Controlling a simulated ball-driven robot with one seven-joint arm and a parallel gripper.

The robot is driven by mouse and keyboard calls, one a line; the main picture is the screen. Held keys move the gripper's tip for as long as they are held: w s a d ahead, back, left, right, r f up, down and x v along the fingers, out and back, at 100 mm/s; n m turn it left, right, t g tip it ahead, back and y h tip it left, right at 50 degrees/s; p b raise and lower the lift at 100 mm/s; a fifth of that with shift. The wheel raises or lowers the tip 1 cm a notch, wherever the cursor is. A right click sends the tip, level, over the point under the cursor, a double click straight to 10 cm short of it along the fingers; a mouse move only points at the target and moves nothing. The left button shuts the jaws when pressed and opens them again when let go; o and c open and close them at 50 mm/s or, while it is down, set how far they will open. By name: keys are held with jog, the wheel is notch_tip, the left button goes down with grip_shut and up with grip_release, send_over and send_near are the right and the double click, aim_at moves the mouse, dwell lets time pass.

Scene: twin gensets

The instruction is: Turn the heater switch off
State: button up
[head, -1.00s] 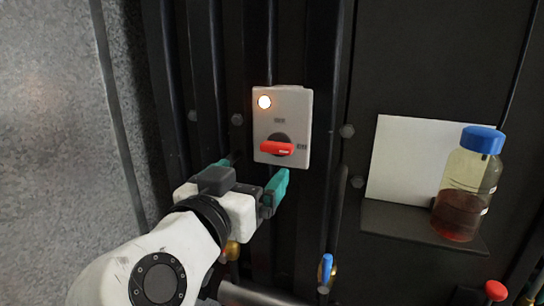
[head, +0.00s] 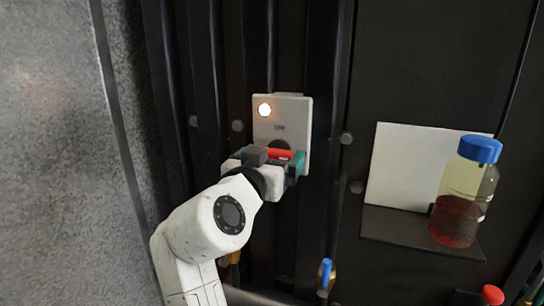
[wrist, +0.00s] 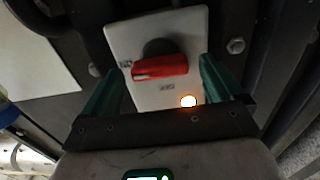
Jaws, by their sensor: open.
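The heater switch is a light grey box (head: 296,112) on the dark panel, with a red rotary handle (head: 281,154) and a lit lamp (head: 264,110). The handle lies horizontal; in the wrist view the red handle (wrist: 160,67) points at a small label, seemingly ON, with another label on the lamp side. My gripper (head: 272,158) is at the switch, its green fingers open on either side of the handle. In the wrist view my gripper (wrist: 160,72) shows gaps between the fingers and the handle ends. My gripper partly hides the handle in the head view.
A shelf (head: 408,228) to the right holds a blue-capped bottle (head: 464,190) of red-brown liquid before a white sheet (head: 405,165). Dark vertical ribs flank the switch. A blue lever (head: 326,272) and red knob (head: 492,295) are below.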

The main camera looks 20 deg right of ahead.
jog(key=c, duration=1)
jog(key=shift+c, duration=0.2)
jog(key=shift+n, duration=0.3)
jog(key=n+p, duration=0.3)
jog(key=shift+r+n, duration=0.2)
jog(key=shift+n, duration=0.1)
jog(key=n+p, duration=0.3)
jog(key=n, duration=0.1)
jog(key=shift+w+a+n, duration=0.1)
jog(key=shift+n, duration=0.2)
jog(key=n+p, duration=0.5)
jog(key=n, duration=0.1)
jog(key=shift+w+a+p, duration=0.1)
jog(key=shift+a+p, duration=0.05)
jog(key=shift+p, duration=0.15)
jog(key=shift+f+n+p, duration=0.25)
jog(key=shift+n+p, duration=0.9)
jog(key=shift+n, duration=0.35)
jog(key=shift+a, duration=0.1)
